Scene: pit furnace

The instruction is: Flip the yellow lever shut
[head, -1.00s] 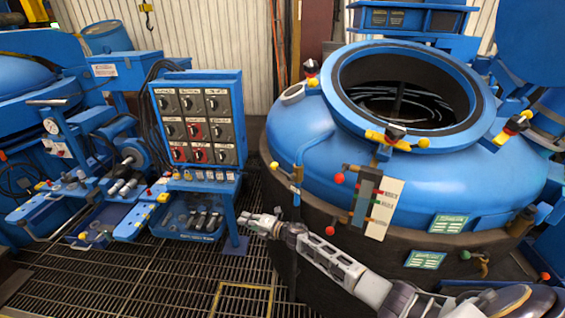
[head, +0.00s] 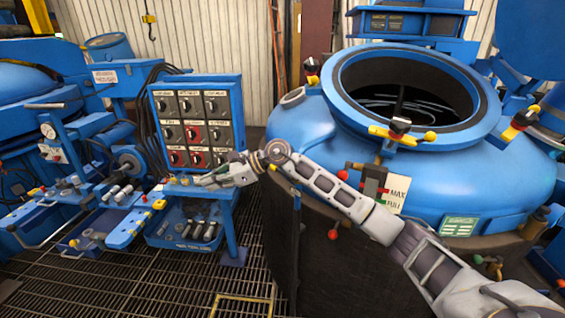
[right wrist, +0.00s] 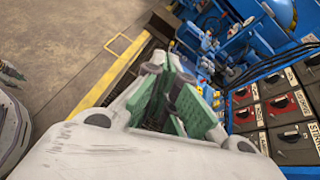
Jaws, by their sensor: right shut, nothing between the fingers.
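Several yellow parts show, and I cannot tell which is the lever. Small yellow pieces (head: 160,203) sit on the blue bench left of the panel legs. A yellow bar with a ball end (head: 402,135) is on the front of the furnace rim. My right gripper (head: 205,180) is shut and empty, in front of the ledge under the switch panel. Its green-padded fingers (right wrist: 185,97) also show in the right wrist view, close together. Contact with the ledge cannot be made out. My left gripper is not in view.
The switch panel (head: 195,87) with dark and red knobs stands just above the right gripper; it also shows in the right wrist view (right wrist: 250,120). The blue furnace (head: 310,128) fills the right side. Open grating floor (head: 130,285) lies in front.

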